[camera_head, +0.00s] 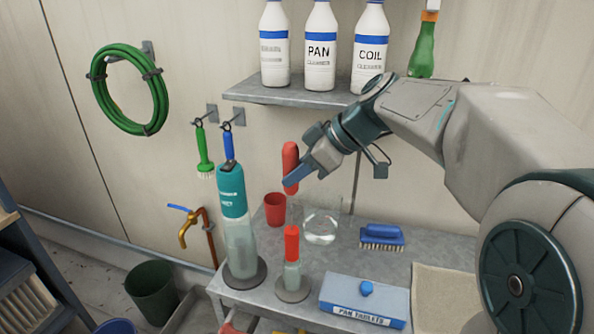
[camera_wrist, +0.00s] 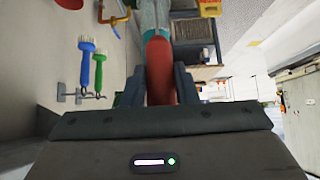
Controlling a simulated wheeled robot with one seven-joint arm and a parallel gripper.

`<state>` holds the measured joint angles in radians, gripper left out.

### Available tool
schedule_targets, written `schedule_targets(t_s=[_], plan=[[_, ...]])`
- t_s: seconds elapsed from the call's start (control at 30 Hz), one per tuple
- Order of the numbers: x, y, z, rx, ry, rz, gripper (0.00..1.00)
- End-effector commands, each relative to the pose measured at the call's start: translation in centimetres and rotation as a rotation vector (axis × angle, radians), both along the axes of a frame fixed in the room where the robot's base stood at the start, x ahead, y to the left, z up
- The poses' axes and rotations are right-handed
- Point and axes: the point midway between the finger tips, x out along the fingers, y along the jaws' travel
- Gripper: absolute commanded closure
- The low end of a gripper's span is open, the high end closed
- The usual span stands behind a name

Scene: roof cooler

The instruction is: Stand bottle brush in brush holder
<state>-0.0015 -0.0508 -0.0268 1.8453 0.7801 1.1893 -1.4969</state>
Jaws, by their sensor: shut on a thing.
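My gripper (camera_head: 302,172) is shut on a red handle (camera_head: 290,157), which I take to be the bottle brush; it stands roughly upright above the bench. The handle also shows between the two fingers in the wrist view (camera_wrist: 160,70). The brush's bristles cannot be made out. Below it, on the back of the bench, stands a small red cup (camera_head: 275,209), which may be the brush holder; I cannot tell for sure. The handle is above the cup and a little to its right, apart from it.
A clear glass vessel (camera_head: 321,226) stands right of the cup. A blue scrub brush (camera_head: 381,235) and a blue box (camera_head: 362,297) lie rightward. A shelf (camera_head: 290,96) with bottles is above.

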Motion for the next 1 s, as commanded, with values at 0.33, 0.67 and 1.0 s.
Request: schedule_targets(t_s=[0.33, 0.67, 1.0], plan=[[0.0, 0.0, -0.4, 0.000, 0.000, 0.000, 0.96], [0.0, 0.0, -1.3, 0.000, -0.001, 0.001, 0.96], [0.0, 0.0, -2.2, 0.000, -0.001, 0.001, 0.96]])
